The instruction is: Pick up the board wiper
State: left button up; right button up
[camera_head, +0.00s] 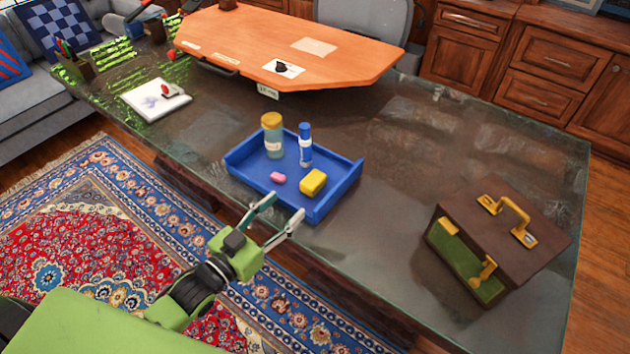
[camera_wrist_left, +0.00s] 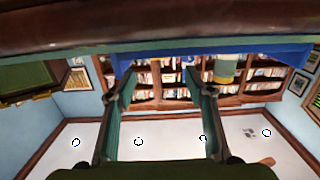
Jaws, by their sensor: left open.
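A yellow block (camera_head: 313,182), which looks like the board wiper, lies in the near right part of a blue tray (camera_head: 343,185) on the glass-topped table. A small pink piece (camera_head: 278,178) lies left of it. My left gripper (camera_head: 286,205) is open and empty, its fingertips at the tray's near edge, apart from the yellow block. In the left wrist view, which looks upside down, the open fingers (camera_wrist_left: 161,92) show below the blue tray edge (camera_wrist_left: 150,52); I cannot make out the yellow block there. My right gripper is not in view.
A yellow-lidded jar (camera_head: 273,136) and a blue-and-white bottle (camera_head: 305,146) stand behind the block in the tray. A brown case (camera_head: 525,240) stands at the right. An orange desktop (camera_head: 290,45) is at the back. The glass tabletop (camera_head: 410,160) is clear right of the tray.

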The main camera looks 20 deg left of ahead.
aim_at(306, 188)
pick_arm(q)
jog(key=x, duration=0.9)
jog(key=shift+w+d+f, duration=0.1)
jog(key=shift+w+d, duration=0.05)
jog(key=shift+w, duration=0.25)
jog(key=c, duration=1.2)
